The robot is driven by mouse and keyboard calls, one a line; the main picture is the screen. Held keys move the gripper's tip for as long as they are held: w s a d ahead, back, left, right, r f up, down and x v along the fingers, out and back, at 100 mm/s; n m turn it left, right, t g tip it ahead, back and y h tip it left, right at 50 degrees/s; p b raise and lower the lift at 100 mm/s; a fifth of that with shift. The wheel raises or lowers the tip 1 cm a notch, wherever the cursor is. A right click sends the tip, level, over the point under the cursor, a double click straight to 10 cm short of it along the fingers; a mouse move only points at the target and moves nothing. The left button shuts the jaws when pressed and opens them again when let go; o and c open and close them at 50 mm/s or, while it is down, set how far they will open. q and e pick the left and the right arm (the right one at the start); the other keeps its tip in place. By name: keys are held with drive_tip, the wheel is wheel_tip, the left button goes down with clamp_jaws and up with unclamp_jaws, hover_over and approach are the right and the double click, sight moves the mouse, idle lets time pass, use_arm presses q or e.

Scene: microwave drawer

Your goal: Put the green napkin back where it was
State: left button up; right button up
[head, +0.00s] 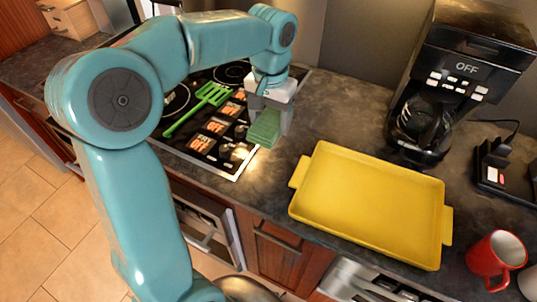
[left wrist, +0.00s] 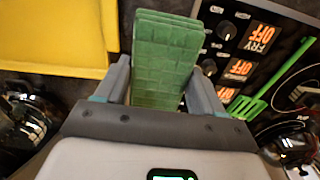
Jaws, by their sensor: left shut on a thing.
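The green napkin (head: 264,132) is a folded stack of layers. My left gripper (head: 270,108) is shut on it and holds it near the right front edge of the stove. In the left wrist view the napkin (left wrist: 163,62) sits between the two fingers and sticks out past them. The head view does not clearly show whether its lower edge touches the surface below. My right gripper is not in view.
The black stove (head: 180,100) carries a green slotted spatula (head: 197,108). A yellow tray (head: 370,203) lies on the dark counter (head: 345,108) right of the napkin. A coffee maker (head: 455,75), a phone dock (head: 496,165) and a red mug (head: 492,258) stand farther right. Bare counter lies behind the tray.

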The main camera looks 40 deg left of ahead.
use_arm(q)
hover_over(270, 162)
wheel_tip(270, 162, down, 8)
drive_tip(key=shift+s+d+r, duration=0.1)
drive_tip(key=shift+r, duration=0.05)
wheel_tip(270, 162, down, 5)
drive_tip(key=shift+r, duration=0.1)
drive_tip(key=shift+f, duration=0.2)
drive_tip(key=o, duration=0.9)
drive_tip(key=shift+o, duration=0.2)
drive_tip(key=shift+r, duration=0.15)
